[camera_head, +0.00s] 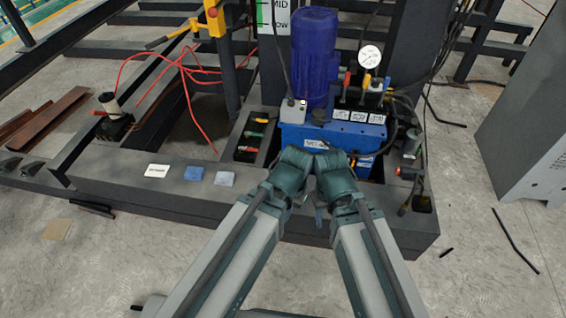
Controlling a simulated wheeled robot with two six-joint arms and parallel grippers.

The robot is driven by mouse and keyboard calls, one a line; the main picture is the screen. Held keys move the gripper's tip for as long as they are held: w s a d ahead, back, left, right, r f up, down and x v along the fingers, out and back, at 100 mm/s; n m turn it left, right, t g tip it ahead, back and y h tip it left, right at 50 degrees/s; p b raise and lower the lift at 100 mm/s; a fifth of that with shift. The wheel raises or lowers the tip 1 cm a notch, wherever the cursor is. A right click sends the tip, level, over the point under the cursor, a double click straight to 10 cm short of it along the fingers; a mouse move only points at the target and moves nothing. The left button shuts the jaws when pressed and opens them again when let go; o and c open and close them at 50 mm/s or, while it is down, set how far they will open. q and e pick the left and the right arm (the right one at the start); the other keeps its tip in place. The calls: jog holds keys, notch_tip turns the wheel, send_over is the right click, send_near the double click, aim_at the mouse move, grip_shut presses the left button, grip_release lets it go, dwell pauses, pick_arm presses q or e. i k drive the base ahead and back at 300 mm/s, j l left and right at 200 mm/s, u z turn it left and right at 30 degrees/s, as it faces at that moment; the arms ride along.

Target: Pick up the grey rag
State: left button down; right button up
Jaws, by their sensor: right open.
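A light grey-blue folded cloth (225,178), the greyest of the cloths, lies flat on the dark steel beam (140,192), left of my arms. A bluer folded cloth (194,173) lies just left of it. My two arms come in from the bottom and their wrists meet in front of the blue pump unit. My right gripper (319,205) shows only as small dark parts between the wrists, open and apart from the cloths. My left gripper is mostly hidden at its wrist, so its jaws cannot be made out.
A white label card (157,170) lies left of the cloths. Behind stand the blue pump unit (310,135) with its purple-blue motor (314,50), a gauge (370,57) and hoses. Red cables (190,95) loop at the left. A grey cabinet (530,125) stands right.

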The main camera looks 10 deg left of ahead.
aim_at(225, 179)
jog(key=k+j, duration=0.1)
jog(key=k, duration=0.25)
jog(key=k+j, duration=0.1)
jog(key=k, duration=0.25)
jog(key=i+j+z, duration=0.1)
jog(key=j, duration=0.25)
jog(key=i+j+z, duration=0.1)
jog(key=i+j, duration=0.2)
jog(key=i+j+z, duration=0.1)
jog(key=j, duration=0.3)
jog(key=i+j+z, duration=0.1)
jog(key=i+j, duration=0.2)
jog(key=i+j+z, duration=0.1)
jog(key=j, duration=0.4)
jog(key=i+j+z, duration=0.1)
jog(key=j, duration=0.3)
jog(key=i, duration=0.1)
